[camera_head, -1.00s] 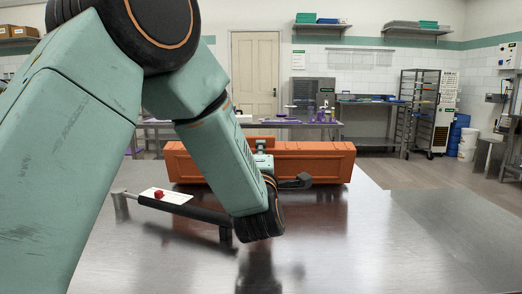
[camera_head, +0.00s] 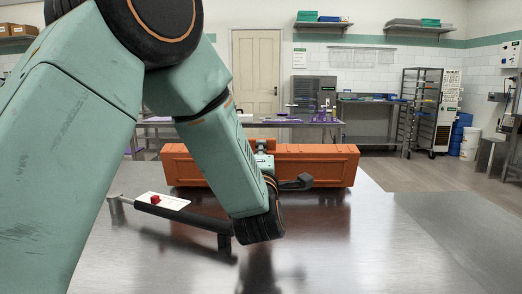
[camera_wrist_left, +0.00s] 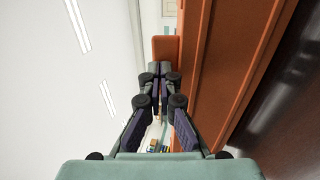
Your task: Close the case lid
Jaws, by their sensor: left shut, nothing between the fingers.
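A long orange case (camera_head: 325,165) stands across the far part of the steel table. I cannot tell from the head view how far its lid is open. My left gripper (camera_head: 262,147) reaches forward at the case's middle, partly hidden behind my own wrist. In the left wrist view the gripper (camera_wrist_left: 160,72) has its fingers together with nothing between them. The orange case (camera_wrist_left: 215,70) runs along their right side there, and an orange piece (camera_wrist_left: 165,47) shows just beyond the tips. Whether the tips touch it is unclear. My right gripper is not in view.
A dark bar on posts (camera_head: 185,212), with a white card (camera_head: 172,201) and a small red block (camera_head: 155,198), stands left of my wrist. The steel table (camera_head: 340,235) is clear at the front right. A rack (camera_head: 417,110) and back bench stand farther off.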

